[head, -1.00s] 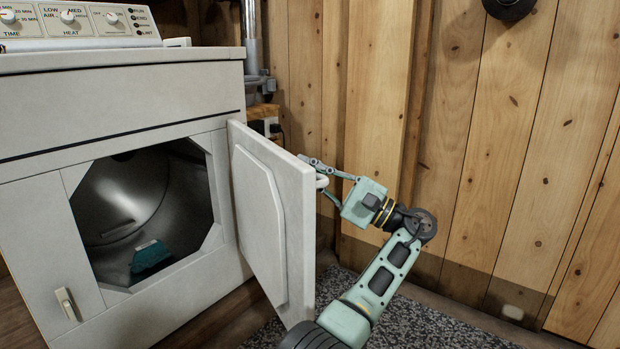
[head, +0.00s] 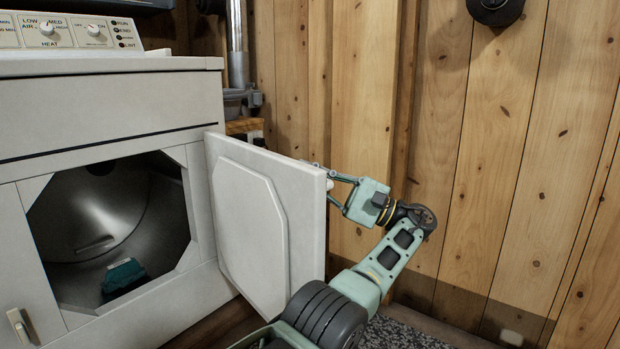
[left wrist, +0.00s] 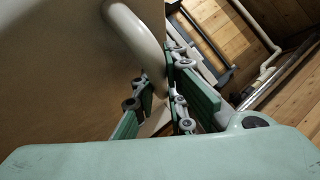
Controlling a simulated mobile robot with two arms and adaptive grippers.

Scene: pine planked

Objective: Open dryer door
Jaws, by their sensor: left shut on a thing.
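The white dryer (head: 110,105) stands at the left with its door (head: 265,225) swung wide open on its right side. The door's inner panel faces me, and the metal drum (head: 95,215) shows through the opening. My left gripper (head: 331,186) is behind the door's free edge, shut on the door handle, which is mostly hidden in the head view. In the left wrist view the pale curved handle (left wrist: 136,32) runs between the fingers of the left gripper (left wrist: 160,98). My right gripper is not in view.
A teal item (head: 122,277) lies in the drum. A pine plank wall (head: 500,150) stands behind and to the right of the door. A grey pipe (head: 236,50) rises behind the dryer. A dark speckled rug (head: 400,335) lies on the floor at the bottom.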

